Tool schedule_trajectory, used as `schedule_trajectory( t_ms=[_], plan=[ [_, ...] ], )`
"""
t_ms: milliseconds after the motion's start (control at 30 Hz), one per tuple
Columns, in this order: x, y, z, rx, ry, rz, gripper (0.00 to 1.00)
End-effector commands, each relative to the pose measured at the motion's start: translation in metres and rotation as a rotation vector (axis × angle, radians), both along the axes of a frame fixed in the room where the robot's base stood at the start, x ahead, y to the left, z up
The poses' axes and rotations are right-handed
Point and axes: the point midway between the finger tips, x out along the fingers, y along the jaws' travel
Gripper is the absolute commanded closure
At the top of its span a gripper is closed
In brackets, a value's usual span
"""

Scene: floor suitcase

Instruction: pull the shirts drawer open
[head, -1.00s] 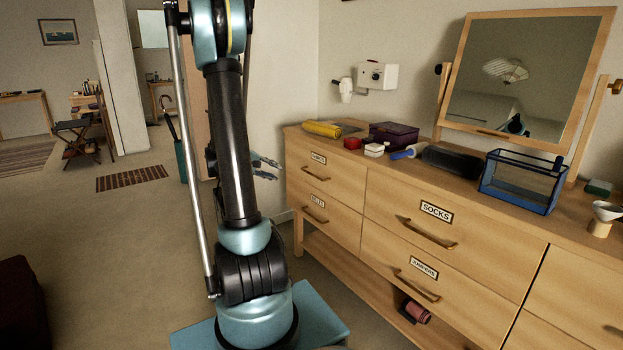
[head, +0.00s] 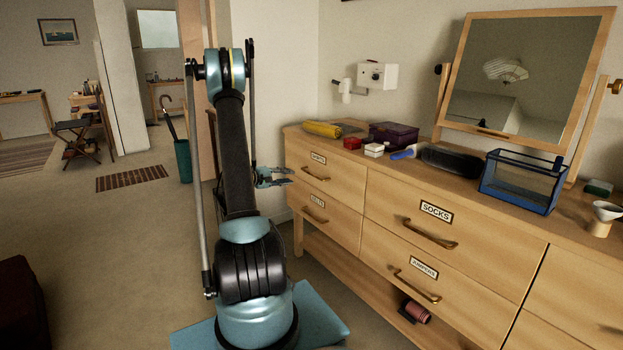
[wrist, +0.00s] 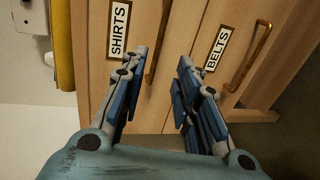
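The shirts drawer (head: 338,176) is the upper left drawer of the wooden dresser and looks shut. Its label and bar handle (head: 314,174) face my gripper (head: 275,177), which is left of the drawer front and apart from it. In the wrist view the picture is turned, with the SHIRTS label (wrist: 118,30) at the upper left. The shirts handle (wrist: 157,50) shows beyond the gap between the fingers of my gripper (wrist: 162,60), nearer the left finger. The fingers are spread and empty.
The belts drawer (head: 345,222) is just below, with its own handle (wrist: 250,55) to the right in the wrist view. A yellow roll (head: 322,130), a purple box (head: 394,134) and other items stand on the dresser top. Open floor lies left of the dresser.

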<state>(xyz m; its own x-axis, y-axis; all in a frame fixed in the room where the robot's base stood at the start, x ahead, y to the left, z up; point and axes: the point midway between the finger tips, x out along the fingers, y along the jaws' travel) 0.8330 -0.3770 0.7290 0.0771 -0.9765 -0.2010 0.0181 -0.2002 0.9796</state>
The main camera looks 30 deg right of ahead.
Motion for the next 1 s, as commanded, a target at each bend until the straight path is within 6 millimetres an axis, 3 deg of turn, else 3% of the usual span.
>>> schedule_trajectory(
  t_ms=[700, 1000],
  plan=[
    [0.009, -0.122, -0.025, 0.001, 0.0, -0.002, 0.71],
    [0.011, -0.145, -0.03, 0.001, 0.0, 0.0, 0.71]
  ],
)
